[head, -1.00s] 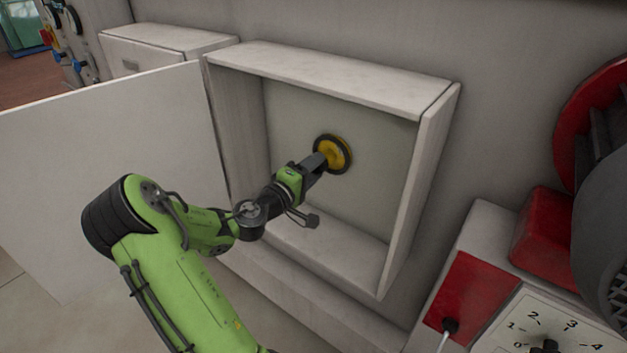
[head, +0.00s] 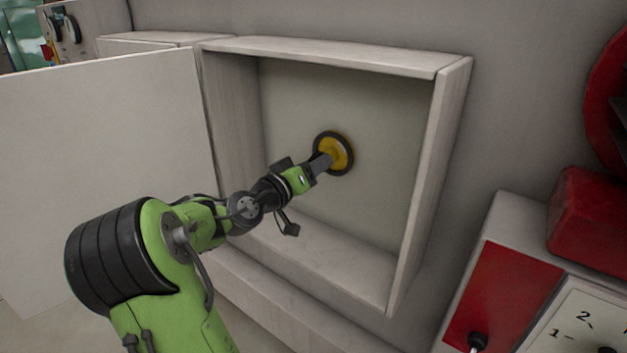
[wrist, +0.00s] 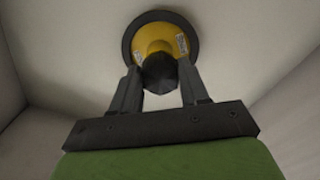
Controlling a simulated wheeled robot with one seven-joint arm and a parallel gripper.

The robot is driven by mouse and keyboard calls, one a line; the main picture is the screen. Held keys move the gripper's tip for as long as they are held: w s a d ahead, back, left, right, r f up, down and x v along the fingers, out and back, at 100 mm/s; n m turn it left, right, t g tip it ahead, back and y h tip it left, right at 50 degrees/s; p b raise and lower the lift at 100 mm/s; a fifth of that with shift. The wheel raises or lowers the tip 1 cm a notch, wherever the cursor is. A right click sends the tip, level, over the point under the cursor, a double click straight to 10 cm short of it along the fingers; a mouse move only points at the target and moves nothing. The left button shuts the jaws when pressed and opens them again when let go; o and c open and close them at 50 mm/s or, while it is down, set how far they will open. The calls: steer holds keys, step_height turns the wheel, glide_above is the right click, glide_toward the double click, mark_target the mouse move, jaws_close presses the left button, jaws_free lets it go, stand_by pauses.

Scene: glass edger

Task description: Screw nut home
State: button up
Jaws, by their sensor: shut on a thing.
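A yellow disc with a black rim (head: 341,146) is set on the back wall inside an open white cabinet. In the wrist view the yellow disc (wrist: 160,36) has a dark faceted nut (wrist: 160,74) at its centre, in front of its face. My gripper (head: 321,164) reaches into the cabinet. In the wrist view its two dark fingers (wrist: 157,85) are shut on the nut, one on each side. The nut's far side and any thread behind it are hidden. In the head view the fingers cover the nut.
The cabinet (head: 330,55) has side walls, a top and a bottom ledge around my arm. Its white door (head: 100,160) stands open at the left. A red panel (head: 512,300) and a dial panel (head: 590,325) are at the lower right.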

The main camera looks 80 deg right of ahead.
steer(key=m+b, duration=0.4)
steer(key=b, duration=0.2)
steer(key=shift+m, duration=0.4)
steer(key=m+b, duration=0.4)
steer(key=b, duration=0.1)
steer(key=shift+s, duration=0.1)
steer(key=shift+c, duration=0.5)
steer(key=m, duration=0.3)
steer(key=shift+r, duration=0.2)
steer(key=o, duration=1.2)
steer(key=shift+a, duration=0.1)
steer(key=shift+f, duration=0.15)
steer(key=shift+c, duration=0.9)
